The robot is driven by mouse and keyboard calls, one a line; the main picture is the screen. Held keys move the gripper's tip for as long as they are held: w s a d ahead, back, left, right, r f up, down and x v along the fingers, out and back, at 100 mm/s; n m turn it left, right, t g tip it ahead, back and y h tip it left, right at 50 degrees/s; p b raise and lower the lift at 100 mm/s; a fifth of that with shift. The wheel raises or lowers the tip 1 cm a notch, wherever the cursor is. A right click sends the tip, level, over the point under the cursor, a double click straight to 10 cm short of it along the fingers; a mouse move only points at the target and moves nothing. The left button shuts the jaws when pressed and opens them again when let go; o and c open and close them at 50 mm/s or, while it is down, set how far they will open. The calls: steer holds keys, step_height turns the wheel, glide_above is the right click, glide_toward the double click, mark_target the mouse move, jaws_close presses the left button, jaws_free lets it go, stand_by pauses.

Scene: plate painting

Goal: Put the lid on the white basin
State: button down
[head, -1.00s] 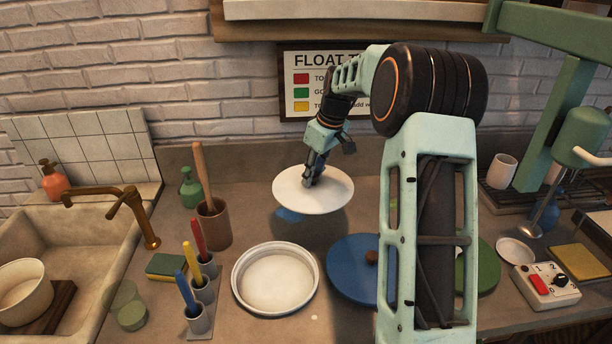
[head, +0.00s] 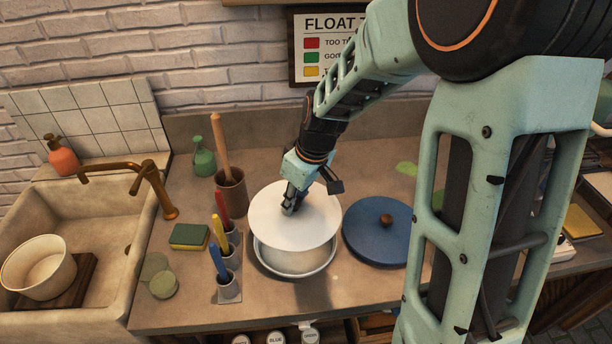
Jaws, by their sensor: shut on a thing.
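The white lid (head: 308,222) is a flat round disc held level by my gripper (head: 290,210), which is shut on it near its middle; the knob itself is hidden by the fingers. The white basin (head: 296,266) stands on the counter just below the lid. The lid covers most of its opening from this view, and the basin's near inside and front rim show under the lid's near edge. The lid appears to be above the basin, set toward its far side; I cannot tell whether they touch.
A blue lid (head: 378,232) with a brown knob lies right of the basin. Brushes in grey cups (head: 229,285) stand close on its left, with a brown pot (head: 231,190) behind. A sponge (head: 189,237) and the sink (head: 75,240) are farther left.

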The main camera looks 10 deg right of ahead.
steer(key=shift+s+a+f, duration=0.1)
steer(key=shift+s+a, duration=0.05)
steer(key=shift+s, duration=0.35)
steer(key=shift+f+b, duration=3.2)
steer(key=shift+f, duration=1)
steer(key=shift+f, duration=0.1)
steer(key=c, duration=1)
jaws_free()
steer(key=shift+r+p, duration=2.35)
steer(key=shift+r, duration=1.15)
